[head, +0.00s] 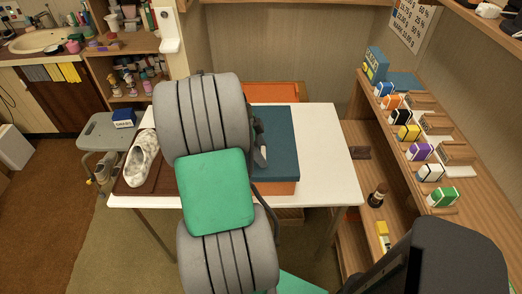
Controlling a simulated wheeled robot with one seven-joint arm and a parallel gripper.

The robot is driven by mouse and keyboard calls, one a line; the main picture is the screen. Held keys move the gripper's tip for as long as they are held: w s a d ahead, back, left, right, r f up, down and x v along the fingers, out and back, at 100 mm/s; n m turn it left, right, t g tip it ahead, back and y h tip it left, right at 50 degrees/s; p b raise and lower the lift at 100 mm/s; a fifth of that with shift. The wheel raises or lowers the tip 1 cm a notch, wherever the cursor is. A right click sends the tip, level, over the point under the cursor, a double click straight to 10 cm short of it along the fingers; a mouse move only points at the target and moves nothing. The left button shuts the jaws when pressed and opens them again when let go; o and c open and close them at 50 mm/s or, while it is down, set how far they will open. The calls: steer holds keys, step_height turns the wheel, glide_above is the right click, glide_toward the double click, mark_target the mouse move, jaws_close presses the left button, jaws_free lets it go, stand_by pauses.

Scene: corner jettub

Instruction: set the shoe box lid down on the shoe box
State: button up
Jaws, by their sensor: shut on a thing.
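The teal shoe box lid (283,140) is over the right half of the white table, flat and seen from above. Below its near edge shows an orange wall of the shoe box (285,188). The lid covers most of the box top from this view. I cannot tell whether the lid touches the box rim all round. My gripper (260,150) is at the lid's left part, mostly hidden behind my arm, and is shut on the lid. Its fingertips and the lid's left side are hidden.
The white table (332,150) has bare room right of the lid. A pale shoe (141,160) is on a brown mat (125,188) at left. A grey stool (97,132) holds a blue box (123,118). A wooden shelf (436,205) with several small coloured boxes stands at right.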

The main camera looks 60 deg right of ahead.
steer(key=shift+f+b, duration=0.35)
steer(key=shift+b, duration=0.1)
stand_by(1.6)
steer(key=o, duration=1.5)
steer(key=v, duration=0.7)
steer(key=shift+w+a+r, duration=0.1)
steer(key=shift+w+r, duration=0.05)
steer(key=shift+r, duration=0.2)
